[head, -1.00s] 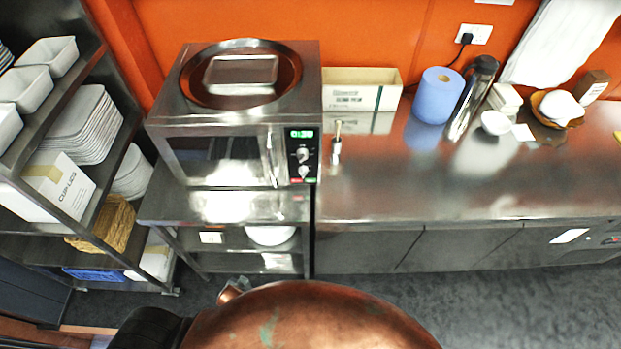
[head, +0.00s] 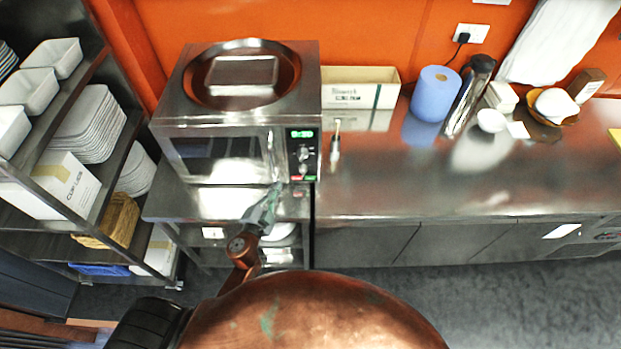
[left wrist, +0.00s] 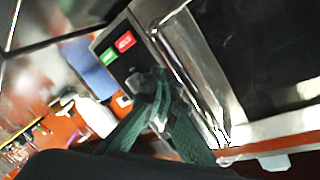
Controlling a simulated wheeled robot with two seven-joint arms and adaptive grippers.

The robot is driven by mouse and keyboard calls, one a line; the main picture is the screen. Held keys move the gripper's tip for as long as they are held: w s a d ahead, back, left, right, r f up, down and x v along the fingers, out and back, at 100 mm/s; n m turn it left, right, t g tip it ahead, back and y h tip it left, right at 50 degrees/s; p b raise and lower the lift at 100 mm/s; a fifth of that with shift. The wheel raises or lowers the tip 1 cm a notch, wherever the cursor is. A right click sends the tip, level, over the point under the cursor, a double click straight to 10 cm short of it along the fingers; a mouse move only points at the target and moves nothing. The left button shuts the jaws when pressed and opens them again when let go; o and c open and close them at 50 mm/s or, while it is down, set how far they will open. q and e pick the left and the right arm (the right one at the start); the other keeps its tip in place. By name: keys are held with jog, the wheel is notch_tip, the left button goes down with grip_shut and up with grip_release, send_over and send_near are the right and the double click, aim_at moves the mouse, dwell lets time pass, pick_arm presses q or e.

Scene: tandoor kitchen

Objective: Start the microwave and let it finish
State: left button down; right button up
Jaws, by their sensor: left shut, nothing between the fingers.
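The microwave (head: 215,152) stands on a steel stand at the back, its door shut. Its control panel (head: 303,152) on the right has a lit green display, knobs, and a red and a green button at the bottom. In the left wrist view the red button (left wrist: 124,41) and the green button (left wrist: 108,55) are close up. My left gripper (head: 276,188) is shut and empty, its tip just below and left of the panel's bottom. It also shows in the left wrist view (left wrist: 157,85), close beside the panel's button end. Whether it touches the microwave cannot be told. My right gripper is not in view.
A round tray (head: 243,102) with a steel dish lies on top of the microwave. To the right is a steel counter (head: 400,190) with a white box (head: 362,95), a blue roll (head: 436,94) and a flask. A dish shelf (head: 75,190) stands at the left.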

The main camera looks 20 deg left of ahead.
aim_at(310, 178)
pick_arm(q)
jog(key=d+f+m+h, duration=0.1)
jog(key=d, duration=0.1)
jog(key=d+f+m+h, duration=0.1)
jog(key=d+m, duration=0.1)
jog(key=d, duration=0.1)
jog(key=d+f+m+g+h, duration=0.1)
jog(key=d+h, duration=0.1)
jog(key=shift+w+d+f, duration=0.2)
jog(key=shift+d, duration=0.05)
jog(key=d+f+m+h, duration=0.1)
jog(key=d+f+m+g, duration=0.1)
jog(key=d, duration=0.1)
jog(key=s+d+f+m+g+h, duration=0.1)
jog(key=shift+s+d+f+h, duration=0.1)
jog(key=shift+d+f+h, duration=0.1)
jog(key=shift+d+h, duration=0.1)
jog(key=shift+w+a, duration=0.15)
jog(key=shift+w, duration=0.2)
jog(key=w, duration=0.2)
jog(key=w+a+b, duration=0.1)
jog(key=w, duration=0.1)
jog(key=w+a, duration=0.1)
jog(key=w, duration=0.1)
jog(key=shift+w, duration=0.4)
jog(key=shift+w+a, duration=0.15)
jog(key=shift+w, duration=0.35)
